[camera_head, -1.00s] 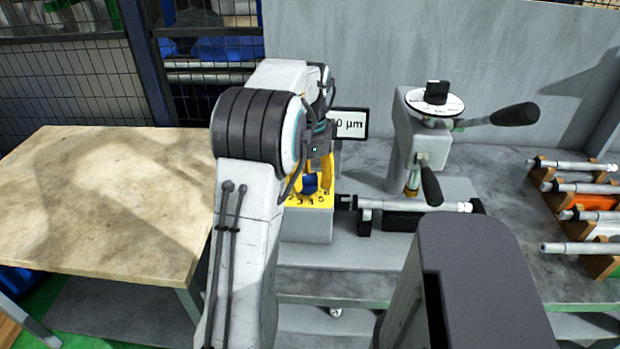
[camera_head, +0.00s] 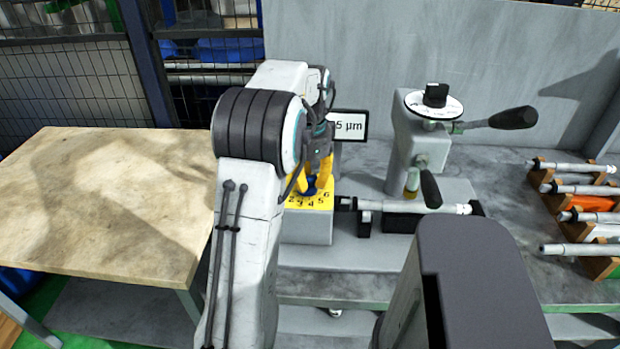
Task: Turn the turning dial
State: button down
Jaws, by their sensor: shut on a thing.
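The plate tops a grey box on the machine, just right of my arm. The fingers and my arm hide part of the dial and the plate's left side. A small white display (camera_head: 349,126) behind the dial reads "5 µm", with its left part hidden by my arm.
A grey column with a round white disc (camera_head: 433,104), a black knob and black-handled levers (camera_head: 513,117) stands to the right. A metal shaft (camera_head: 415,206) lies right of the dial. Several shafts rest on a wooden rack (camera_head: 580,205) far right. The wooden table (camera_head: 110,200) at left is bare.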

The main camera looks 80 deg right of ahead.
aim_at(311, 176)
jog(key=shift+d+n+p, duration=0.1)
jog(key=shift+n+p, duration=0.9)
jog(key=shift+n, duration=1.2)
jog(key=shift+f, duration=0.1)
jog(key=c, duration=1)
grip_release()
jog(key=shift+d, duration=0.1)
notch_tip(311, 176, up, 11)
jog(key=shift+f, duration=0.1)
jog(key=shift+r, duration=0.65)
